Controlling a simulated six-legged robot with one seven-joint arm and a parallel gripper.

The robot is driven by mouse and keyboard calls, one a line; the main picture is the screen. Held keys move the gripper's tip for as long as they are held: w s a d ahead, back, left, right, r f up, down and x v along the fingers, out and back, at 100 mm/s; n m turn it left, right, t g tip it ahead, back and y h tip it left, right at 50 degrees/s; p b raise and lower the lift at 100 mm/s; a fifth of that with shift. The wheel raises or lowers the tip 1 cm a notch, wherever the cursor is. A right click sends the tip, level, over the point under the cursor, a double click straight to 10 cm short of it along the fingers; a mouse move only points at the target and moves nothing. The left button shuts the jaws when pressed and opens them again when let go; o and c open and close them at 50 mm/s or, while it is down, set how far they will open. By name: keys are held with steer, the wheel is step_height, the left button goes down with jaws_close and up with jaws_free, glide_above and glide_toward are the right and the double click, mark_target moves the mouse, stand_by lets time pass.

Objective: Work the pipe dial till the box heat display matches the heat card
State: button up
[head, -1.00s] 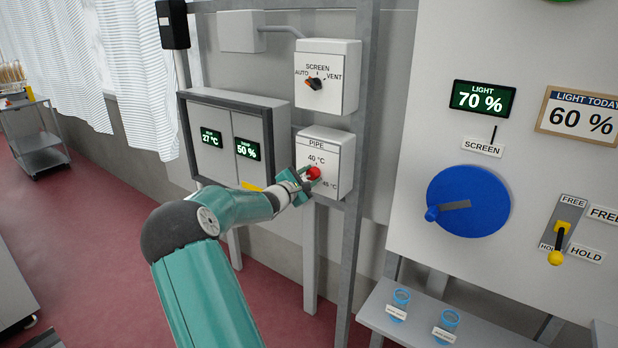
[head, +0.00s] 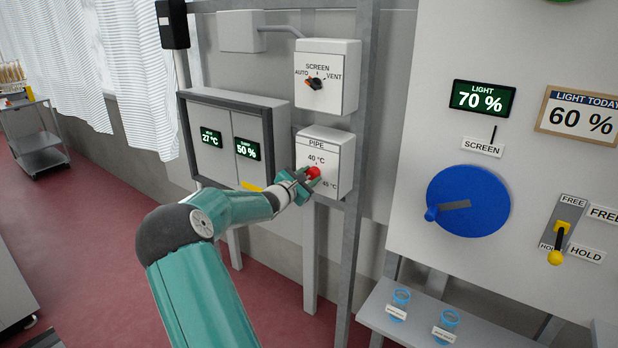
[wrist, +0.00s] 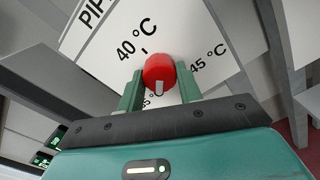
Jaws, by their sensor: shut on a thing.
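The pipe dial (head: 313,172) is a red knob on the white PIPE box (head: 335,150), with 40 °C above it and 45 °C to its lower right. My gripper (head: 305,178) is shut on this knob. In the wrist view the red knob (wrist: 159,72) sits between my two green fingers, its pale mark towards my palm. A third label below the knob is partly hidden by my gripper. The box heat display (head: 211,138) on the grey cabinet reads 27 °C. The heat card is not seen in these views.
Beside the heat display a second display (head: 247,149) reads 50 %. Above the PIPE box is the SCREEN switch box (head: 327,75). To the right, a pale panel carries a blue wheel (head: 480,195) and a yellow-knobbed lever (head: 557,256). A shelf below holds two blue-rimmed cups (head: 401,297).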

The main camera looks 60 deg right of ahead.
steer(key=o, duration=1)
steer(key=shift+a, duration=0.15)
steer(key=w+a, duration=0.2)
steer(key=a, duration=1.1)
steer(key=shift+a, duration=0.2)
steer(key=shift+w, duration=0.1)
steer(key=s+a+r+m+t+y, duration=0.1)
steer(key=a+y, duration=0.5)
steer(key=a, duration=1.2)
steer(key=s+a+r+m+t+y, duration=0.1)
steer(key=s+a+m+t+y, duration=0.3)
steer(key=a, duration=1.4)
steer(key=s+a+r+m+t+y, duration=0.1)
steer(key=s+a+m+t+y, duration=0.2)
steer(key=a, duration=1.5)
steer(key=m+y, duration=0.2)
steer(key=y, duration=0.2)
steer(key=shift+s+a+y, duration=0.15)
steer(key=shift+a+y, duration=0.05)
steer(key=shift+y, duration=0.2)
